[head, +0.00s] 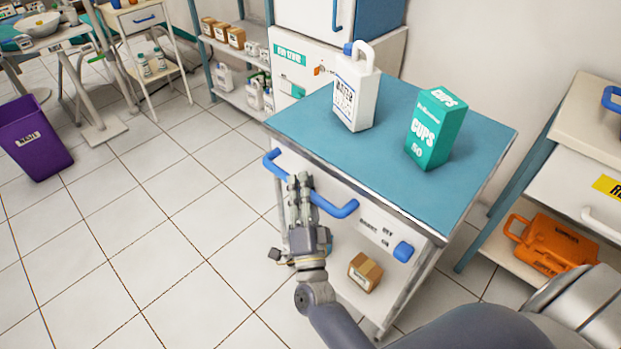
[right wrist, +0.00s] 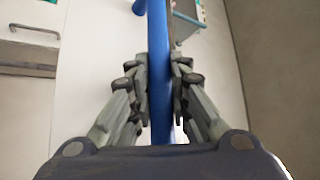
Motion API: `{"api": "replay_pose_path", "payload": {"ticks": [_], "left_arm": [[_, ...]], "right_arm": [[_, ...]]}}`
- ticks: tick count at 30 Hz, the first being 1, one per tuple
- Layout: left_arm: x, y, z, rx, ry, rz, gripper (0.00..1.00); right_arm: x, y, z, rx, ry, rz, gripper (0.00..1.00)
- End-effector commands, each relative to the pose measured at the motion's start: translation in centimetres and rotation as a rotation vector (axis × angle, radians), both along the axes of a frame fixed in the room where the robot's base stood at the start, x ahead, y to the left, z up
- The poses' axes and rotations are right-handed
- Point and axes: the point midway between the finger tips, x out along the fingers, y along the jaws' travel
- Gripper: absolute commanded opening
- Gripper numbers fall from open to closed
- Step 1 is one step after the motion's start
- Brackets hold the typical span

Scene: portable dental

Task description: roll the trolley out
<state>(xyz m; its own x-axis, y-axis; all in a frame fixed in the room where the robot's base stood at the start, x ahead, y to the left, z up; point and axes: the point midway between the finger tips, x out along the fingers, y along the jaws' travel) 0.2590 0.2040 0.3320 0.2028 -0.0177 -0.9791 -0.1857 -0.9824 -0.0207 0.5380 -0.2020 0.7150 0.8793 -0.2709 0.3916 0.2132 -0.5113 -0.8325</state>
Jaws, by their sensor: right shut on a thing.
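The trolley (head: 385,190) has a blue top and stands at the centre right in the head view. Its blue handle (head: 340,208) runs along the side nearest me. My right gripper (head: 300,182) is shut on this handle. In the right wrist view the blue handle bar (right wrist: 161,75) runs between the fingers (right wrist: 161,100). A white water jug (head: 354,95) and a green box of cups (head: 436,130) stand upright on the top. A cardboard box (head: 365,271) sits on the lower shelf. My left gripper is not in view.
An open shelf with an orange case (head: 552,246) stands close to the trolley's right. A white cabinet (head: 300,62) and a shelf with boxes (head: 229,38) are behind. A purple bin (head: 34,138) stands far left. The tiled floor (head: 170,210) left of the trolley is clear.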

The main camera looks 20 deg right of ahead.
Motion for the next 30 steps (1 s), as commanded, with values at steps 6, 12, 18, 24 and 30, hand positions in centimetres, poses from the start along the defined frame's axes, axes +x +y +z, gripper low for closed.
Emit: {"api": "replay_pose_path", "payload": {"ticks": [6,12,18,24,30], "left_arm": [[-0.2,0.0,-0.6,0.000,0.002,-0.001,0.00],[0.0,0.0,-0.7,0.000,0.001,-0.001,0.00],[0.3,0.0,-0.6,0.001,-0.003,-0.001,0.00],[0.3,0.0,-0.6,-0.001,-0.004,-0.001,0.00],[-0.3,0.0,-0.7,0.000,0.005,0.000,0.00]], "right_arm": [[-0.5,1.2,-0.2,0.001,0.004,0.001,0.00],[-0.7,1.6,-0.2,0.001,0.004,0.001,0.00],[-0.7,1.7,-0.3,0.001,0.005,0.004,0.00],[-0.7,1.8,-0.3,0.001,0.007,0.005,0.26],[-0.6,1.6,-0.1,0.000,0.003,0.002,0.26]]}}
